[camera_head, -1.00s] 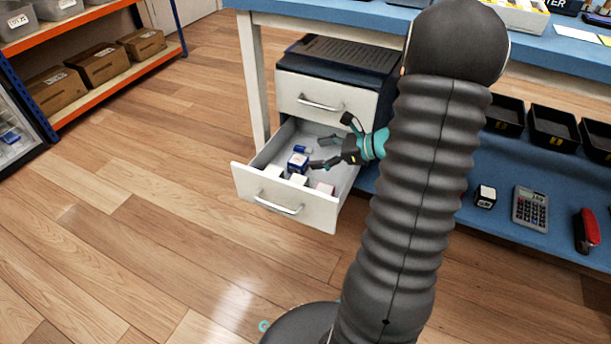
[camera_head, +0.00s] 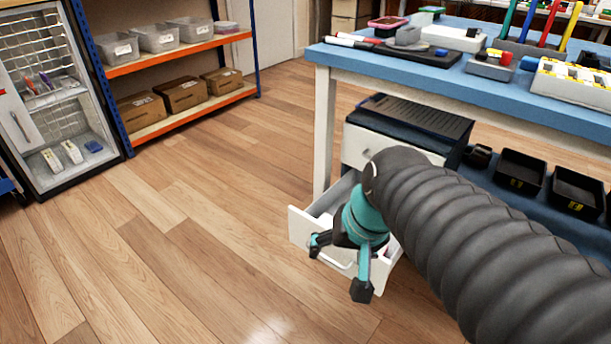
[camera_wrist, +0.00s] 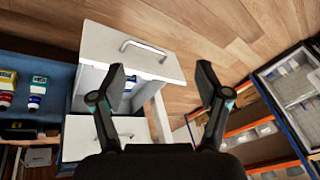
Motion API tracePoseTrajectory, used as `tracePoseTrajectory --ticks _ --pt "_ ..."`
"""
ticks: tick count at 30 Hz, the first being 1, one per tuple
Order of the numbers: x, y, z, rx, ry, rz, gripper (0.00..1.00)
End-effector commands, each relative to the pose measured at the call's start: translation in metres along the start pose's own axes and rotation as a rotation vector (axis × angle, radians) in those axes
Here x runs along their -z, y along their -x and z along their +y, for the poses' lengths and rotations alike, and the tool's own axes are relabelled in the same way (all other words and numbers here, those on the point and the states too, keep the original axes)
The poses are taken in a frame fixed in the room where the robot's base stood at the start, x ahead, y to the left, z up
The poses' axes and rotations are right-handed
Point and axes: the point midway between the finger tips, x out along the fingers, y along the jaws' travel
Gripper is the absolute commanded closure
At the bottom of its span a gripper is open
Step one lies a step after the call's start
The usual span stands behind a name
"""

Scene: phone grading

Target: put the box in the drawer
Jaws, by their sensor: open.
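The white drawer (camera_head: 298,225) stands pulled out beneath the workbench. It also shows in the wrist view (camera_wrist: 104,46), with its handle toward the top. My gripper (camera_head: 338,267) is in front of and above the drawer in the head view and hides most of its inside. Its two fingers are spread with nothing between them in the wrist view (camera_wrist: 162,74). A small blue and white box (camera_wrist: 131,82) partly shows inside the drawer, beside the left finger. Which box the task means, I cannot tell.
The blue workbench (camera_head: 350,57) holds pens, trays and tools. Black bins (camera_head: 520,170) stand on its lower shelf. An orange and blue rack (camera_head: 170,125) with cartons and a glass cabinet (camera_head: 60,125) are at the left. The wooden floor (camera_head: 190,240) between is clear.

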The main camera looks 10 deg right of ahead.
Motion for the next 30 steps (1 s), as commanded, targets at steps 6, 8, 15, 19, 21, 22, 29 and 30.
tracePoseTrajectory --ticks 6,8,15,19,21,22,29,30 --pt "-0.013 0.024 0.004 -0.079 0.258 0.134 0.25" --pt "-0.015 0.026 0.005 -0.091 0.291 0.151 0.25" --pt "-0.016 0.029 0.006 -0.103 0.320 0.164 0.25" --pt "-0.016 0.029 0.006 -0.103 0.318 0.164 0.25" --pt "-0.016 0.029 0.006 -0.103 0.318 0.164 0.25" --pt "-0.016 0.029 0.006 -0.103 0.317 0.164 0.25" --pt "-0.016 0.029 0.006 -0.102 0.316 0.163 0.25" --pt "-0.016 0.028 0.006 -0.102 0.316 0.163 0.25"
